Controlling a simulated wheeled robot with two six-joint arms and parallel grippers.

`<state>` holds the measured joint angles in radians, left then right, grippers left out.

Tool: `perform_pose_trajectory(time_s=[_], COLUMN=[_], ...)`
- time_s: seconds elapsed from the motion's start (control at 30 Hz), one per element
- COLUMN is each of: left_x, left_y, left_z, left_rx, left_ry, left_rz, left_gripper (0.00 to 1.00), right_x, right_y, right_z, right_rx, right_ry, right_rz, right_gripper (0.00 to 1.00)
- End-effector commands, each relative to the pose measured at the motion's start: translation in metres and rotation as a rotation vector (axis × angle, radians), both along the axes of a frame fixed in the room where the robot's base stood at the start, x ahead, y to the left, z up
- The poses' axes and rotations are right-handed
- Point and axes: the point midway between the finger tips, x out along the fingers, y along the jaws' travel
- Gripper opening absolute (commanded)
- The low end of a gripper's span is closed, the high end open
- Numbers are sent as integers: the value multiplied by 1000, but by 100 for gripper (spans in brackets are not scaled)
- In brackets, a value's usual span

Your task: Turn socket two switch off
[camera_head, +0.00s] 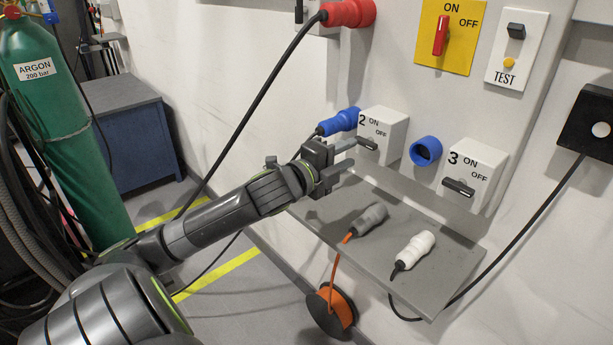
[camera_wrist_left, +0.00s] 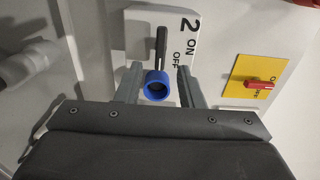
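Socket two's white box (camera_head: 392,119), marked 2, ON and OFF, is on the wall. Its black switch handle (camera_head: 368,144) lies sideways across the box, one end towards OFF, like the handle on socket three. A blue plug (camera_head: 340,122) with a black cable sits at its left. My left gripper (camera_head: 350,156) is open and empty, in front of and left of the handle; I see no contact. In the left wrist view the handle (camera_wrist_left: 162,46) shows beyond the spread fingers, with a blue socket (camera_wrist_left: 156,86) between them. My right gripper is not in view.
Socket three's box (camera_head: 480,168) and an open blue socket (camera_head: 425,152) are to the right. A grey shelf (camera_head: 440,285) below holds a grey connector (camera_head: 370,218) and a white one (camera_head: 414,250). A yellow switch panel (camera_head: 465,40) is above. A black cable slants left of the gripper.

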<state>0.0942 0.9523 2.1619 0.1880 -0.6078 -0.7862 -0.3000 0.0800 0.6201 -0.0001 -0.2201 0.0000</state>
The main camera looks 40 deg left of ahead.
Motion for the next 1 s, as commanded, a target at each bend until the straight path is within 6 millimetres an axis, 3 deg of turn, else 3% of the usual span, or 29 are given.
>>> perform_pose_trajectory(time_s=[0.5,1.0], left_x=[-60,-104], left_y=[4,9], left_z=[0,1], left_rx=[5,1], left_ry=[5,4], left_rz=[-3,3], left_gripper=[35,35], right_x=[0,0], right_y=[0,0], right_z=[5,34], right_rx=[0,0], right_ry=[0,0], right_rz=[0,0], right_gripper=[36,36])
